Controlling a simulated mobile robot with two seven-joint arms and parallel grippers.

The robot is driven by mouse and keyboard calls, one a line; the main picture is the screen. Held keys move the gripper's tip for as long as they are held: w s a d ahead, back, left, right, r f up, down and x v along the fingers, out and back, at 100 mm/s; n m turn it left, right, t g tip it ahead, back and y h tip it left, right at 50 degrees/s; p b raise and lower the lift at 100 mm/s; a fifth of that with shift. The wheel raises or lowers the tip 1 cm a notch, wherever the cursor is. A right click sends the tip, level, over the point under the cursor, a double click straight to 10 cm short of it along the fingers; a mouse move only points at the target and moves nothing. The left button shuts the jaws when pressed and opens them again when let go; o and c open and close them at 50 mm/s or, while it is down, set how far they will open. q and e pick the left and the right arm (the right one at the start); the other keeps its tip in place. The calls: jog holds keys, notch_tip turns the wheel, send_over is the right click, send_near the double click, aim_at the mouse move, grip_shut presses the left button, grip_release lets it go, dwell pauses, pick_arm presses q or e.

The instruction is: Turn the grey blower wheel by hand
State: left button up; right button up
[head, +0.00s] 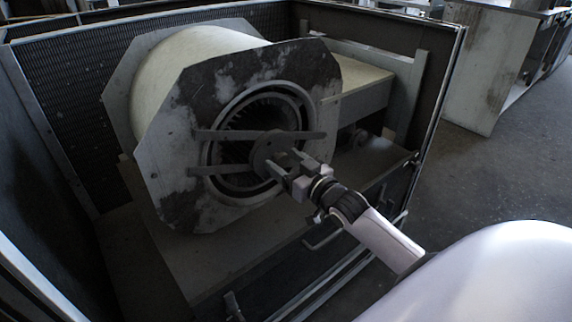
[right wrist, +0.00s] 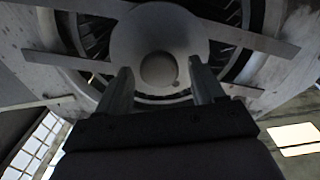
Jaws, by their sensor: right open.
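The blower housing (head: 195,60) is a pale drum with an octagonal, stained end plate, standing inside an open cabinet. The grey blower wheel (head: 236,118) shows as a finned ring within the round inlet; its fins also show in the right wrist view (right wrist: 95,35). A round hub (head: 272,150) on flat bracket arms sits before the wheel's centre, and the hub (right wrist: 160,40) fills the upper middle of the right wrist view. My right gripper (head: 290,165) is at the hub, open, its fingers (right wrist: 160,88) below and either side of the hub's round centre. Contact cannot be told. My left gripper is out of view.
The cabinet's right frame post (head: 440,110) and a lower front rail with a handle (head: 322,238) stand close to my right arm. Flat bracket arms (head: 235,135) cross the inlet. Open floor (head: 500,190) lies to the right.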

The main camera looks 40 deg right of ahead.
jog(key=shift+w, duration=0.1)
grip_shut()
jog(key=shift+r+p, duration=0.2)
jog(key=shift+p, duration=0.35)
jog(key=shift+m+p, duration=0.5)
jog(key=shift+p, duration=0.05)
jog(key=shift+r+m+p, duration=0.1)
jog(key=shift+m+p, duration=0.3)
jog(key=shift+p, duration=0.15)
jog(key=shift+m+p, duration=0.8)
jog(key=shift+m, duration=0.1)
jog(key=shift+d+f+m, duration=0.1)
jog(key=shift+f+m, duration=0.2)
jog(key=shift+m, duration=0.3)
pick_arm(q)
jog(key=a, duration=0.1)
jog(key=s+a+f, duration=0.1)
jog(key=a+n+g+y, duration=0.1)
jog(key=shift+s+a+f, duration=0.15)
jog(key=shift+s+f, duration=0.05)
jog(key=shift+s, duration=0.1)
